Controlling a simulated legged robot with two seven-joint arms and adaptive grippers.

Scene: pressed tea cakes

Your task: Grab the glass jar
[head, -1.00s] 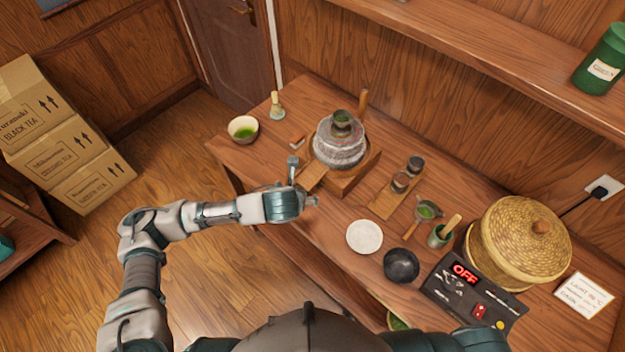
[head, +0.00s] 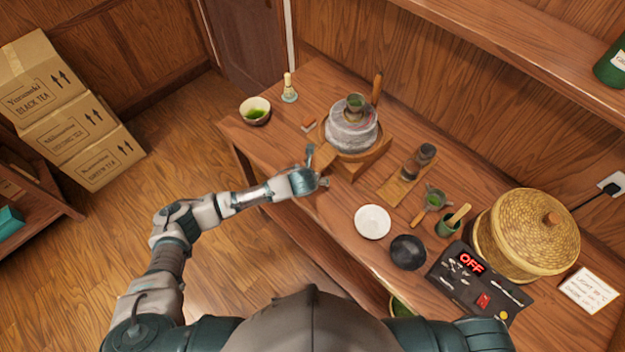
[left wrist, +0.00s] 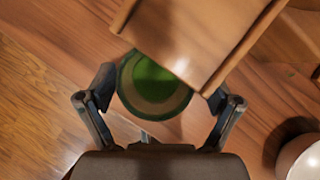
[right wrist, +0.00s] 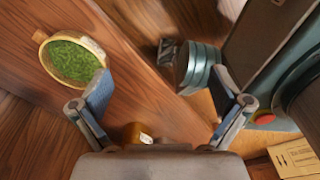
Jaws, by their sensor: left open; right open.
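A round glass jar (left wrist: 150,105) with green content shows from above in the left wrist view, partly covered by the wooden spout board (left wrist: 195,35). My left gripper (left wrist: 160,92) is open, with one finger on each side of the jar; I cannot tell whether they touch it. In the head view my left gripper (head: 318,172) is at the table's front edge beside the stone mill (head: 352,132), and hides the jar. My right gripper (right wrist: 160,82) is open and empty near a bowl of green leaves (right wrist: 72,60); it does not show in the head view.
A tea bowl (head: 255,111) and whisk (head: 289,88) stand left of the mill.

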